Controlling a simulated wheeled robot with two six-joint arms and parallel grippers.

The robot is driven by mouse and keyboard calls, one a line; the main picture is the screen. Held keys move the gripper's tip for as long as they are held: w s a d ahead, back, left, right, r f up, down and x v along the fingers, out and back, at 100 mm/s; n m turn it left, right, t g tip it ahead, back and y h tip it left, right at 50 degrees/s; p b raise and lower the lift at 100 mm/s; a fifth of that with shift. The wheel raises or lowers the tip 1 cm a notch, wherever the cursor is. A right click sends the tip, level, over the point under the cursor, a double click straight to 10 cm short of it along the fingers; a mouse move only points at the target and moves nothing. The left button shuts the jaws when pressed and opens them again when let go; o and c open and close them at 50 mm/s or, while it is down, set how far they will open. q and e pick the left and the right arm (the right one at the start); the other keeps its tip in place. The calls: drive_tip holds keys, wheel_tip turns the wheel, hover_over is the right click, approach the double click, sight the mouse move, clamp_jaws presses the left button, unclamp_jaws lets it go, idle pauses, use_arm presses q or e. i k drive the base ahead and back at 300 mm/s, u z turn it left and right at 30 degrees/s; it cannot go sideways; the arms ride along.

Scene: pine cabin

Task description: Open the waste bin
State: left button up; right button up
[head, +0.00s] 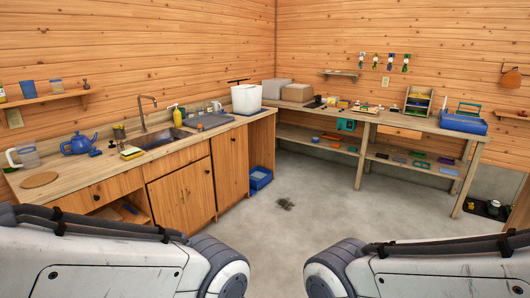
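No thing in the head view is plainly a waste bin. A white round bucket-like container (247,99) stands at the far end of the left counter, with a thin dark piece showing at its top. I cannot tell whether it is a bin or has a lid. A blue open box (260,178) sits on the floor under that end of the counter. Only white links of my two arms show at the bottom left and bottom right. Both grippers are out of the picture.

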sight(229, 149)
drive_tip(key=i, duration=4.4)
drive_tip(key=u, duration=0.75)
